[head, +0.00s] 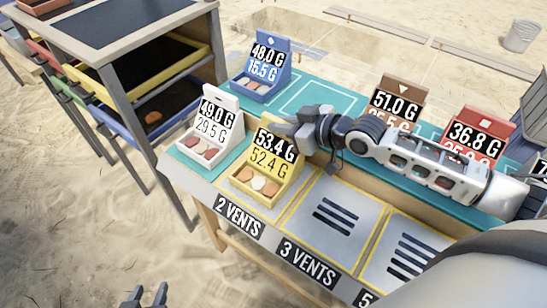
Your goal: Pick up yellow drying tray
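A yellow tray (255,189) with a raised back marked 53.4 G and 52.4 G stands on the table near its front left, behind the "2 VENTS" label. Several small pieces lie in it. My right gripper (297,125) is at the upper right of its raised back. I cannot tell whether they touch, or whether the fingers are open or shut. My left gripper (145,296) is at the bottom edge, low over the sand, with its fingertips apart and nothing between them.
White (208,150), blue (262,88), brown (402,92) and red (478,127) trays stand on the table around the yellow one. A rack (118,55) with coloured drawers, one yellow-rimmed, stands at left. Vent panels (335,212) lie bare at the front.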

